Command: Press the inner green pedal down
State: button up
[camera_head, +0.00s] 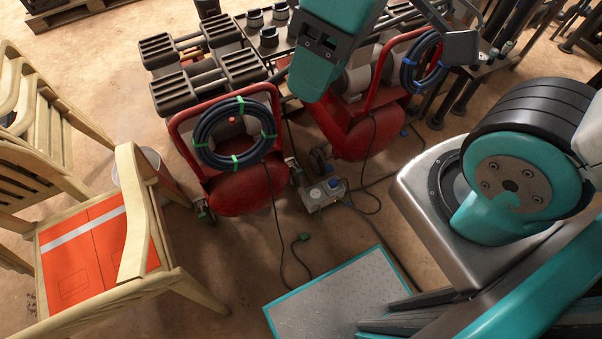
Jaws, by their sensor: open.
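I cannot make out a green pedal in the head view. Several black ribbed pads (205,75) sit on top of the left red machine (238,190), but none of them looks green. My gripper's fingers do not show. A teal link of my arm hangs down at the top centre and covers part of the machines behind it.
A second red machine (350,138) stands right of the first, with another coiled hose (421,62). A small grey box (325,195) and loose cables lie on the floor. A wooden chair (150,215) with an orange seat stands at left. Some floor between chair and machines is clear.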

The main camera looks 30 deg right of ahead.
aim_at(298, 172)
jog(key=k, duration=0.55)
jog(key=z, duration=0.6)
jog(key=i, duration=1.15)
jog(key=u, duration=0.6)
